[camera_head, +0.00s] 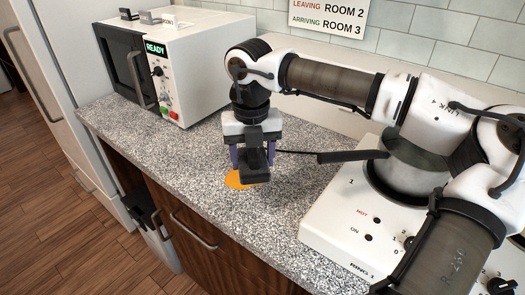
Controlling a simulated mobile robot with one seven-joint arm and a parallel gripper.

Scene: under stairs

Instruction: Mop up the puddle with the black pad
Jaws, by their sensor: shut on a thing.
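My gripper (254,160) points down over the speckled counter, and its two purple-toned fingers are shut on the black pad (257,175). The orange puddle (236,180) lies on the counter near its front edge. The pad covers the right part of the puddle in this view, so its full outline is hidden. I cannot tell whether the pad's underside touches the puddle or the counter.
A white microwave (197,60) stands at the back left of the counter (150,135). A white hob (330,225) with a dark pan (410,150) is on the right; the pan's handle (350,156) extends towards my gripper. The counter left of the puddle is clear.

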